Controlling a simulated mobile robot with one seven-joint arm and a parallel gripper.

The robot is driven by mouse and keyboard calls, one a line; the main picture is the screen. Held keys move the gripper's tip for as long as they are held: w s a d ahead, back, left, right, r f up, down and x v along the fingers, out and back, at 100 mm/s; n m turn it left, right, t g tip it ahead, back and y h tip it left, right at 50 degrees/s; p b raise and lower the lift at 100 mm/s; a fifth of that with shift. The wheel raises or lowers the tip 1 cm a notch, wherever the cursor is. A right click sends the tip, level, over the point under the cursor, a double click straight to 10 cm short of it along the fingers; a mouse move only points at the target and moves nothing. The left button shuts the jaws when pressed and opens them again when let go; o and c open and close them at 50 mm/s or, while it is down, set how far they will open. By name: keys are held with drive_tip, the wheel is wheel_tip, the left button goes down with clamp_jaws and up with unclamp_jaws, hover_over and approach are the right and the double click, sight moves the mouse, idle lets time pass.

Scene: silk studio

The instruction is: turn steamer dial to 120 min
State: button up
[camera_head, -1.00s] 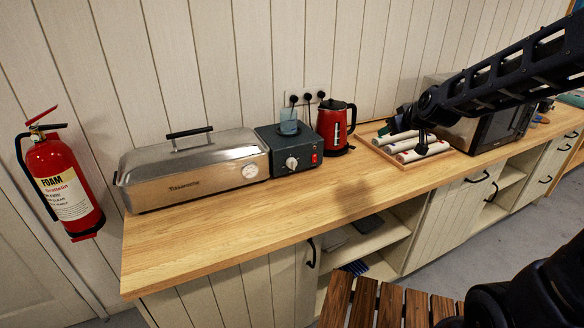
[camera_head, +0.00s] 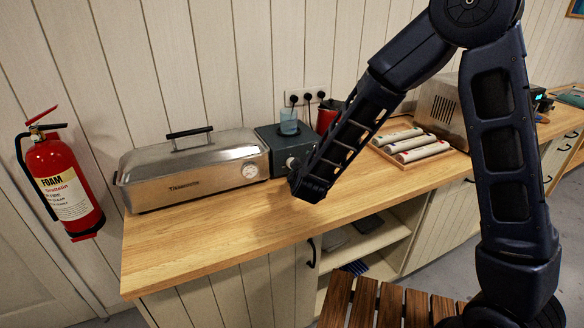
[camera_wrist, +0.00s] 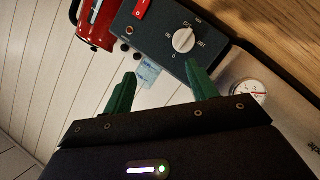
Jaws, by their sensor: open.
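The long steel steamer (camera_head: 205,172) stands at the left of the counter, with a lid handle and a round white dial or gauge (camera_head: 250,170) at its front right. That round face also shows in the wrist view (camera_wrist: 247,91), beyond the right finger. Beside the steamer is a dark control box (camera_head: 272,143) with a white knob (camera_head: 292,163). The head view hides the fingers.
A blue-tinted beaker (camera_head: 289,122) stands on the box. A red kettle (camera_head: 328,116) is partly hidden behind my arm. A wooden tray (camera_head: 462,151) with pale rolls lies right of it. The counter front (camera_head: 200,235) is clear.

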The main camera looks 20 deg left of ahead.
drive_tip(key=s+a+f+n+t, duration=0.1)
drive_tip(key=s+a+f, duration=0.1)
drive_tip(key=s+f, duration=0.2)
drive_tip(key=shift+h, duration=0.4)
drive_tip(key=x, duration=1)
drive_tip(key=shift+w+a+r, duration=0.15)
drive_tip(key=shift+w+a, duration=0.05)
drive_tip(key=shift+w, duration=0.1)
drive_tip(key=shift+c, duration=0.5)
drive_tip(key=c, duration=0.9)
